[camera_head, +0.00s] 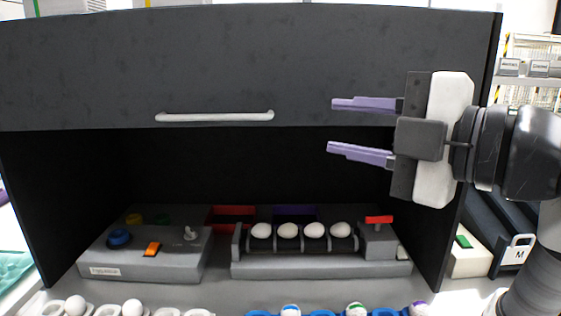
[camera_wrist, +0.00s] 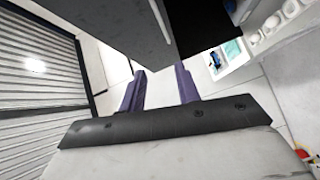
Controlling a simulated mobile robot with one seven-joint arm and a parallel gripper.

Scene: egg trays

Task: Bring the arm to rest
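My gripper (camera_head: 345,126) is at the right in the head view, in front of the dark cabinet (camera_head: 300,65). Its two purple fingers point left and stand apart with nothing between them. In the wrist view the fingers (camera_wrist: 160,80) are also spread and empty, with pale floor beyond them. My arm (camera_head: 520,150) comes in from the right edge and is held raised, above the level of the eggs.
Several white eggs (camera_head: 288,231) sit in a grey holder (camera_head: 320,269) inside the cabinet. A grey control box (camera_head: 150,262) with a blue knob and orange switch stands left of it. Egg trays (camera_head: 262,313) line the front edge. The cabinet's white handle (camera_head: 215,116) is left of my fingers.

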